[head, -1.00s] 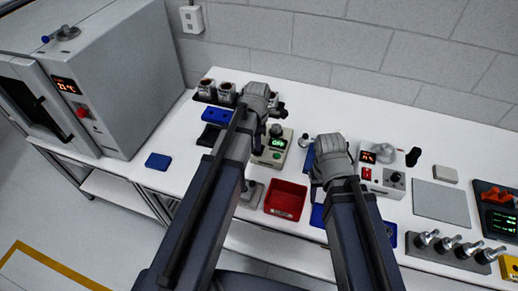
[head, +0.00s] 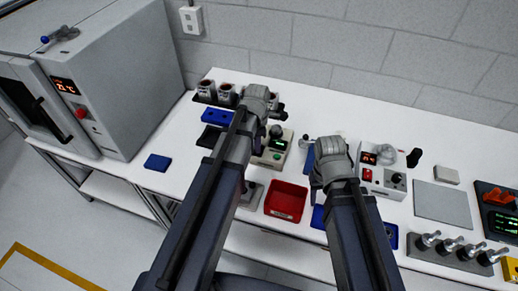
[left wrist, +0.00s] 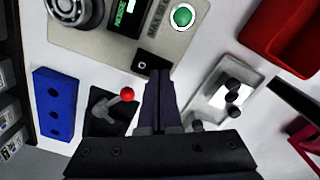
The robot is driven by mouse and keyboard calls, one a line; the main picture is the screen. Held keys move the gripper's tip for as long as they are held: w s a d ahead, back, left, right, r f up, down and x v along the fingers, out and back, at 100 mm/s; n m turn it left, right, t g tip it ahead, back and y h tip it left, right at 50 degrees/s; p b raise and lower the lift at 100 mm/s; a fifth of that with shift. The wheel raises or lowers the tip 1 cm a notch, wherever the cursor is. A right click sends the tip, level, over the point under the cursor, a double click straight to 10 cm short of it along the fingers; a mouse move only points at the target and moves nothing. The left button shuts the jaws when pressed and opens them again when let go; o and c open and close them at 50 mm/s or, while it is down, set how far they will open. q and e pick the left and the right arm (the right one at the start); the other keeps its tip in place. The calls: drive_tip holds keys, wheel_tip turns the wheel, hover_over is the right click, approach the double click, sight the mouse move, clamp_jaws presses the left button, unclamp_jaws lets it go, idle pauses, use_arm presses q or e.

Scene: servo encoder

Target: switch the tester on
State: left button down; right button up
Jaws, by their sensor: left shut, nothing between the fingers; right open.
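The tester, a beige box (head: 275,150), stands mid-bench in the head view, partly behind my left arm. In the left wrist view the tester (left wrist: 110,42) shows a round dark knob (left wrist: 75,8), a lit green-text display (left wrist: 126,14), a green button (left wrist: 183,16) and a small black switch (left wrist: 145,62) near its edge. My left gripper (left wrist: 158,75) is shut and empty, its tips right beside that black switch; I cannot tell whether they touch. It also shows in the head view (head: 258,97). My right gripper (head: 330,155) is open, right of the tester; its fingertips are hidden.
A red bin (head: 286,201) stands in front of the tester. A blue holed block (left wrist: 54,103) and a red-tipped lever (left wrist: 127,95) lie close to my left gripper. A box with a red display (head: 382,178) stands right of my right gripper.

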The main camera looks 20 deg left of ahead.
use_arm(q)
wheel_tip(320, 180, up, 7)
drive_tip(key=p, duration=0.6)
drive_tip(key=shift+f, duration=0.15)
idle(0.3)
drive_tip(key=shift+s+d+f+m, duration=0.1)
drive_tip(key=shift+s+d+m, duration=0.15)
drive_tip(key=shift+m, duration=0.15)
drive_tip(key=s+d+f+m+b, duration=0.1)
drive_tip(key=s+d+m, duration=0.4)
drive_tip(key=m, duration=0.8)
drive_tip(key=s+d+f+m+y+b, duration=0.1)
drive_tip(key=s+d+f+m+b, duration=0.1)
drive_tip(key=s+d+m, duration=0.4)
drive_tip(key=s+m, duration=0.3)
drive_tip(key=m, duration=0.4)
drive_tip(key=shift+d+f+m+b, duration=0.2)
drive_tip(key=shift+f+m+b, duration=0.05)
drive_tip(key=shift+m+b, duration=0.05)
